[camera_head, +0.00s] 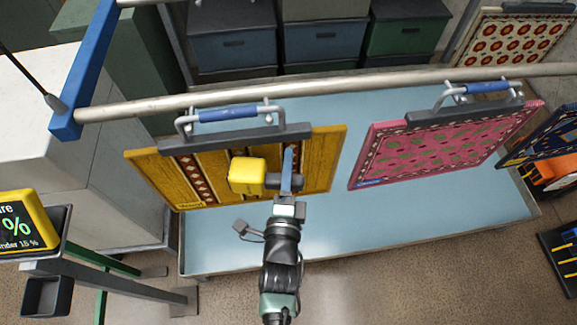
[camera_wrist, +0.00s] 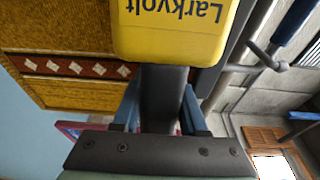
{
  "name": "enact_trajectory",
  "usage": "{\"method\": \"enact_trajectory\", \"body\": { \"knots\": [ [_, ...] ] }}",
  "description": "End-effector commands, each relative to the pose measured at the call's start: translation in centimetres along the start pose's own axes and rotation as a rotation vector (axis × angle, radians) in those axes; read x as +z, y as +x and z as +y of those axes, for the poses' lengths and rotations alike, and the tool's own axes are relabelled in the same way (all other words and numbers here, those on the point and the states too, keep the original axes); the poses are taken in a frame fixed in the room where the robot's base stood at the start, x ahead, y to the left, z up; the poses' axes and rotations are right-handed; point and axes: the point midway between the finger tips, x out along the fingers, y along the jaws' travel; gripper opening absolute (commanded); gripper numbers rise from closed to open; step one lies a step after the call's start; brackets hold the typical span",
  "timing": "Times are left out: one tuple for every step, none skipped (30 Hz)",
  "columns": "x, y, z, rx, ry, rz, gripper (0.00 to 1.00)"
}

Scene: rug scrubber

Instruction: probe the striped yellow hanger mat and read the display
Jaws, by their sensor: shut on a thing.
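The striped yellow mat (camera_head: 325,165) hangs tilted from the rail by a clamp hanger with a blue grip (camera_head: 228,113). It has dark red diamond stripes and also shows in the wrist view (camera_wrist: 75,92). My gripper (camera_head: 287,182) is in front of it, shut on the dark handle of a yellow meter (camera_head: 247,175). In the wrist view the blue fingers (camera_wrist: 160,112) flank the handle, and the yellow body (camera_wrist: 175,30) reads "Larkvolt" upside down. I cannot tell whether the meter touches the mat.
A pink patterned mat (camera_head: 440,147) hangs to the right on the same rail (camera_head: 350,82), with a dark blue mat (camera_head: 545,135) beyond. A pale blue tray (camera_head: 400,222) lies below. Bins (camera_head: 235,45) stand behind. Floor is free in front.

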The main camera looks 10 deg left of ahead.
Motion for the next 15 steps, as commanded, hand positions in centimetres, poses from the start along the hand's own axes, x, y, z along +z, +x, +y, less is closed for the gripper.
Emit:
{"method": "enact_trajectory", "body": {
  "knots": [
    [0.00, 0.15, -0.09, -0.003, 0.001, 0.001, 0.00],
    [0.01, 0.21, -0.09, -0.003, 0.002, 0.001, 0.00],
    [0.02, 0.28, -0.09, -0.003, 0.002, 0.001, 0.00],
    [0.03, 0.34, -0.09, -0.003, 0.002, 0.001, 0.00],
    [0.04, 0.40, -0.10, -0.003, 0.002, 0.001, 0.00],
    [0.06, 0.48, -0.10, -0.003, 0.003, 0.001, 0.00],
    [0.07, 0.55, -0.10, -0.003, 0.003, 0.001, 0.00],
    [0.08, 0.61, -0.10, -0.003, 0.003, 0.001, 0.00],
    [0.11, 0.69, -0.11, -0.003, 0.003, 0.001, 0.00],
    [0.12, 0.75, -0.11, -0.003, 0.003, 0.001, 0.00],
    [0.14, 0.81, -0.11, -0.003, 0.003, 0.001, 0.00],
    [0.16, 0.89, -0.10, -0.003, 0.002, 0.001, 0.00],
    [0.18, 0.94, -0.10, -0.003, 0.002, 0.001, 0.00],
    [0.20, 1.00, -0.09, -0.003, 0.002, 0.000, 0.00],
    [0.22, 1.07, -0.08, -0.003, 0.001, 0.000, 0.00]
  ]
}}
